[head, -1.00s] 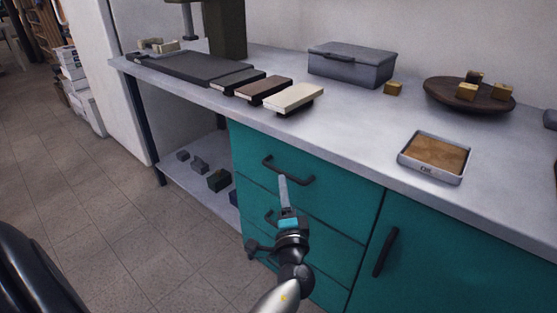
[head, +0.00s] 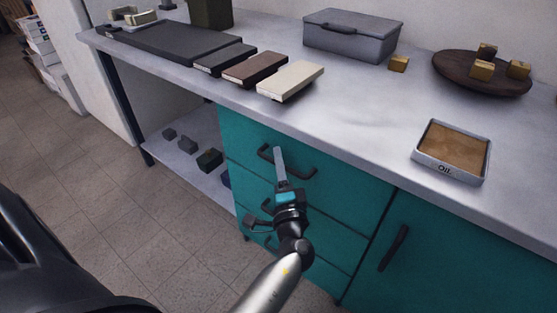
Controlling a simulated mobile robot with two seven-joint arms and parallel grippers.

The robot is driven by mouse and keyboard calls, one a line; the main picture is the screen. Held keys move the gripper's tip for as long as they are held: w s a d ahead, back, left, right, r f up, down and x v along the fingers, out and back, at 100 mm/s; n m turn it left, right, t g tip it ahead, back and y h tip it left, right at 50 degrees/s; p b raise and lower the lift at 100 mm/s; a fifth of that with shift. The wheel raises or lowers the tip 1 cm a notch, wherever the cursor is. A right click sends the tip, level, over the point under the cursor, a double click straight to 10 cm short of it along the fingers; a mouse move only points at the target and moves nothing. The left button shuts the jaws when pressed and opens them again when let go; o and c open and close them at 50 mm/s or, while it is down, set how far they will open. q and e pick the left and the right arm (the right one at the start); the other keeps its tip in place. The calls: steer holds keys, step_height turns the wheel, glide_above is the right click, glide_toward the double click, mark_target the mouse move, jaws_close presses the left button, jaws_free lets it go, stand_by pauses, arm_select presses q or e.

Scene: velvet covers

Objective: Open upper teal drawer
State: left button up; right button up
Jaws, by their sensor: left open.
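The upper teal drawer (head: 325,178) is in the cabinet under the grey counter and looks closed. Its dark bar handle (head: 301,171) runs across the upper part of its front. My left gripper (head: 280,165) is in front of this drawer, and its long pale finger overlaps the left part of the handle in the picture. I cannot tell whether the finger touches the handle. The gripper is open and nothing shows between its fingers. It partly covers the handles of the lower drawers. My right gripper is not in view.
The counter (head: 370,120) holds several book-like blocks, a grey lidded box (head: 350,37), a round wooden board (head: 455,75) and an OIL tray (head: 450,152). A teal door (head: 450,255) with a dark handle is right of the drawers. An open shelf (head: 190,160) with dark blocks is to the left.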

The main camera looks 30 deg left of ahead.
arm_select(q)
jaws_close()
stand_by(1.4)
